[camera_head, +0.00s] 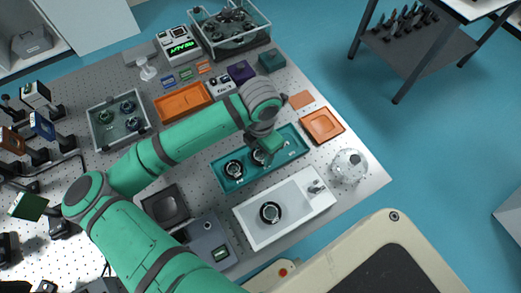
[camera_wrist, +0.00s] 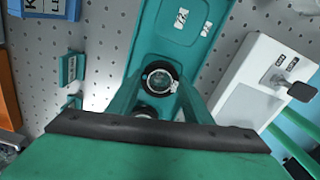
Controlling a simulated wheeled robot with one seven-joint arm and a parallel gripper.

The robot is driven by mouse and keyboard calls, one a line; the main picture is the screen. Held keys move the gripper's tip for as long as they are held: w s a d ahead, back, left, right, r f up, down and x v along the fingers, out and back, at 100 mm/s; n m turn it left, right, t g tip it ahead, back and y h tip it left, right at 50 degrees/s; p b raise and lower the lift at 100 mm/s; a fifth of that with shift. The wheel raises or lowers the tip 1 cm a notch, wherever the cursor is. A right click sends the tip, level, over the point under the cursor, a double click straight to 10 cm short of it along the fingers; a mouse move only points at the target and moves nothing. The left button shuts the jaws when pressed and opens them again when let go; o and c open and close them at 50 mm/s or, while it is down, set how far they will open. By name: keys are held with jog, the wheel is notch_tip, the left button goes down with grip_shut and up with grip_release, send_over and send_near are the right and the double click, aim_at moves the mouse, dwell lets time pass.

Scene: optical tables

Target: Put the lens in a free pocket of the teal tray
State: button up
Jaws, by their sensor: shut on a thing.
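The teal tray (camera_head: 222,186) lies on the optical table; its bare end, with small white labels, fills the upper middle of the wrist view (camera_wrist: 172,42). My gripper (camera_head: 262,157) is over the middle of the tray, pointing down. Its fingers (camera_wrist: 160,82) are shut on a dark-ringed lens (camera_wrist: 159,76), which also shows in the head view (camera_head: 257,158). I cannot tell whether the held lens touches the tray floor. A second lens (camera_head: 234,170) sits in the tray at the left; it is partly hidden in the wrist view (camera_wrist: 145,111).
A white device (camera_head: 292,213) with a round dark-ringed part stands in front of the tray. An orange dish (camera_head: 322,125) and a clear round vessel (camera_head: 348,166) are to the right. A grey bin (camera_head: 96,128) holds several round parts.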

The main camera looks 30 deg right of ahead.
aim_at(260, 154)
jog(key=o, duration=0.8)
jog(key=shift+f, duration=0.1)
notch_tip(260, 154, up, 12)
jog(key=shift+r, duration=0.2)
jog(key=shift+w, duration=0.1)
